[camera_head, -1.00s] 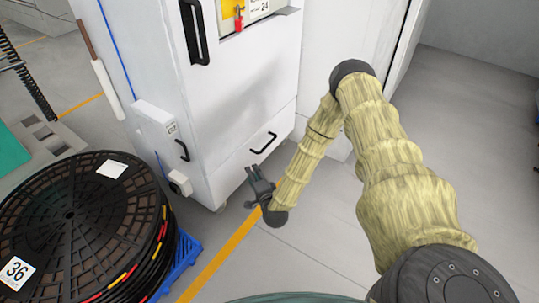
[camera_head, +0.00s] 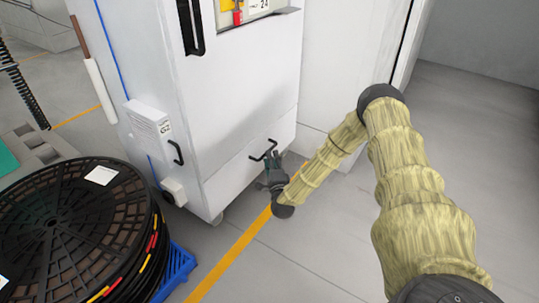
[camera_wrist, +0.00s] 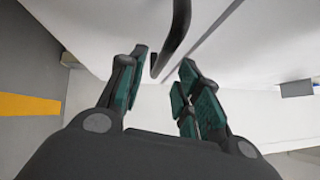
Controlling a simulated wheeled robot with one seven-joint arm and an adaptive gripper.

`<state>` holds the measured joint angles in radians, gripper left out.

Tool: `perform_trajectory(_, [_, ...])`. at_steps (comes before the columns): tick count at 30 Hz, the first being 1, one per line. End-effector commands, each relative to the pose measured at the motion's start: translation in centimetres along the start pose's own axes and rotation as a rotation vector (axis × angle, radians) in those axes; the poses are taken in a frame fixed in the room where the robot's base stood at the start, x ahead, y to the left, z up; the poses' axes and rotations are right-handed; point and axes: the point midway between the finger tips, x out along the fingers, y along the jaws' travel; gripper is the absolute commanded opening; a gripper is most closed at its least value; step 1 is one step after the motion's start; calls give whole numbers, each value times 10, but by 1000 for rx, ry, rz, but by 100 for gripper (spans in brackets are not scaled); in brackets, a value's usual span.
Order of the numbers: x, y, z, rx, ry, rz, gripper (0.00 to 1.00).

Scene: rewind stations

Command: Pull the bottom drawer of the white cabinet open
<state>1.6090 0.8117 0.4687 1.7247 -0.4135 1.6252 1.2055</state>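The white cabinet (camera_head: 240,90) stands in the middle of the head view. Its bottom drawer (camera_head: 235,176) looks shut, with its front flush with the cabinet face. The drawer's black bar handle (camera_head: 258,157) shows partly behind my gripper (camera_head: 271,160), which is right at it. In the wrist view the handle (camera_wrist: 180,30) reaches down into the gap between the fingers of my gripper (camera_wrist: 163,60). The fingers are apart and not closed on the bar. Whether either finger touches it, I cannot tell.
A large black reel (camera_head: 70,220) on a blue pallet (camera_head: 178,264) stands at the left. A small box (camera_head: 150,125) and a handle are on the cabinet's left side. Grey floor (camera_head: 320,240) with a yellow line (camera_head: 235,255) lies open in front.

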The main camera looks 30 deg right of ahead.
Motion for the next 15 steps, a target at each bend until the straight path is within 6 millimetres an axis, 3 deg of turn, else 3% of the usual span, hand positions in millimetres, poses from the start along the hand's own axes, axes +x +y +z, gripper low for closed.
perform_trajectory(6, [31, 2, 0, 0, 0, -1, 34])
perform_trajectory(15, [49, 1, 0, -1, 0, 1, 34])
